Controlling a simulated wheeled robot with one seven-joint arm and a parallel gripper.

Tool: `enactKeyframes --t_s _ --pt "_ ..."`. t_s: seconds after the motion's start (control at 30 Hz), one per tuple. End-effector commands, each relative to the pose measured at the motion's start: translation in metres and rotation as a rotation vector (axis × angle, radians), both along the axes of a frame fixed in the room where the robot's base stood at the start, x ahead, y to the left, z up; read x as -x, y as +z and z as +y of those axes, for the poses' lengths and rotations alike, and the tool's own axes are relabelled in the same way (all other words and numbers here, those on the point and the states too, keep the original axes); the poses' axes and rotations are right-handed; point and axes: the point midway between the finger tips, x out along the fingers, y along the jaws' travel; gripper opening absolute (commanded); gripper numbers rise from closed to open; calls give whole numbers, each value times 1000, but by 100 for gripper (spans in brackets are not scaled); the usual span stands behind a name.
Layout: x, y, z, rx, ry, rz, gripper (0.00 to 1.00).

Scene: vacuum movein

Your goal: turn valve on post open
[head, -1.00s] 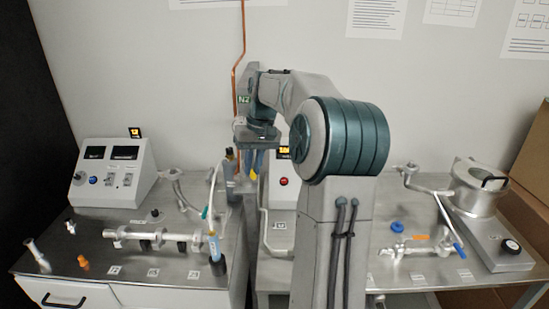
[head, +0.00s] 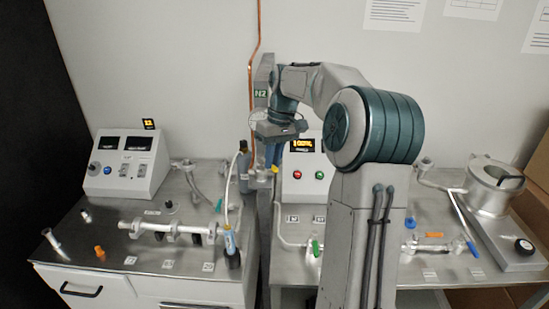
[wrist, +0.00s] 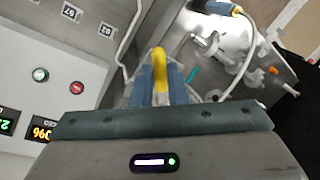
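A yellow valve handle (wrist: 159,70) shows in the wrist view between the two blue fingers of my gripper (wrist: 160,82). The fingers lie close along both sides of it, with no clear gap, and its rounded end sticks out past them. In the head view my gripper (head: 272,152) points down in front of the wall, left of the control box. The post and valve body are mostly hidden behind the gripper there. An N2 label (head: 260,93) shows on a grey part just above the gripper.
A control box (head: 305,178) with a lit display stands just right of my gripper. A copper pipe (head: 254,60) runs down the wall behind. The left bench (head: 120,262) holds a meter box (head: 126,163) and a metal manifold (head: 165,230). A round metal vessel (head: 490,190) stands on the right bench.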

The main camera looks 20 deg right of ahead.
Motion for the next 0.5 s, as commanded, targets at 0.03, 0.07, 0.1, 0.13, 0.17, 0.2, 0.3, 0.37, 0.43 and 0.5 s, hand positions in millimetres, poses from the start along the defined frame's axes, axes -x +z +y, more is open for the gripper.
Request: enactKeyframes --t_s 0.03,0.07,0.1,0.13,0.17,0.2,0.3,0.37,0.43,0.5 --pt "-1 1 1 -1 0 -4 27" --pt "-1 1 1 -1 0 -4 35" --pt "0 1 0 -1 -1 -3 35" --pt "0 1 0 -1 -1 -3 35" --pt "0 1 0 -1 -2 -3 35" --pt "0 1 -1 0 -2 -2 35" --pt "0 0 -1 0 -3 -1 35" --pt "0 1 -2 0 -3 -1 35" --pt "0 4 -2 1 -4 -3 35" --pt "-1 11 -3 1 -4 -3 35"
